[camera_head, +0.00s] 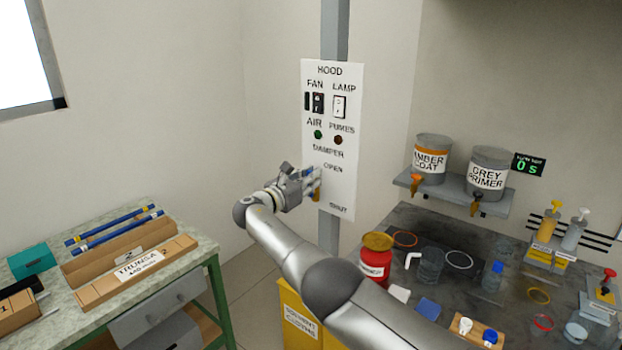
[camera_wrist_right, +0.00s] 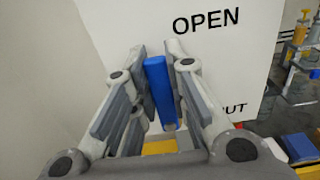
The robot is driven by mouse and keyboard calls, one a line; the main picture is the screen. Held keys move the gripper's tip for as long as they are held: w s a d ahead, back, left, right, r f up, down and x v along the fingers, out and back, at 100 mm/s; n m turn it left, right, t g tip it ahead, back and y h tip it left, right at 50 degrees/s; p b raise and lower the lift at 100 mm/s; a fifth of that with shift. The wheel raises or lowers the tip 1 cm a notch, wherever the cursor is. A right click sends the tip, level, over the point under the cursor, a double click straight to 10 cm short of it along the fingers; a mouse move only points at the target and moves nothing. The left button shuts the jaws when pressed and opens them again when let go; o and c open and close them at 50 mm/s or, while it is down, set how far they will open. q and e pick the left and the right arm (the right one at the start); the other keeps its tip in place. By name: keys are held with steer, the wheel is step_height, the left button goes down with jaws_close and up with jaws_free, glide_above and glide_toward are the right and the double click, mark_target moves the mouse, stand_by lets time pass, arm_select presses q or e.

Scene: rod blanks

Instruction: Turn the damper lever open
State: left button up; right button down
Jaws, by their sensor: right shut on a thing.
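The white hood panel (camera_head: 352,100) stands on a grey post and carries the words DAMPER, OPEN and, at the bottom, SHUT. My right gripper (camera_head: 313,180) is at the panel's left edge, about level with the word OPEN. In the right wrist view its fingers (camera_wrist_right: 160,88) are shut on a blue bar, the damper lever (camera_wrist_right: 158,85). The lever stands close to upright in that picture, left of and below the word OPEN. In the head view the gripper hides most of the lever. My left gripper is not in view.
The panel also has a fan switch (camera_head: 318,103), a lamp switch (camera_head: 340,106), and green and dark red lights. A bench (camera_head: 400,225) with a red can (camera_head: 374,265) and jars is at right. A table (camera_head: 200,255) with boxes is at left.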

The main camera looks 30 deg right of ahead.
steer(key=shift+f, duration=0.2)
stand_by(0.3)
steer(key=c, duration=1.4)
jaws_free()
steer(key=shift+r, duration=0.1)
steer(key=v, duration=1.2)
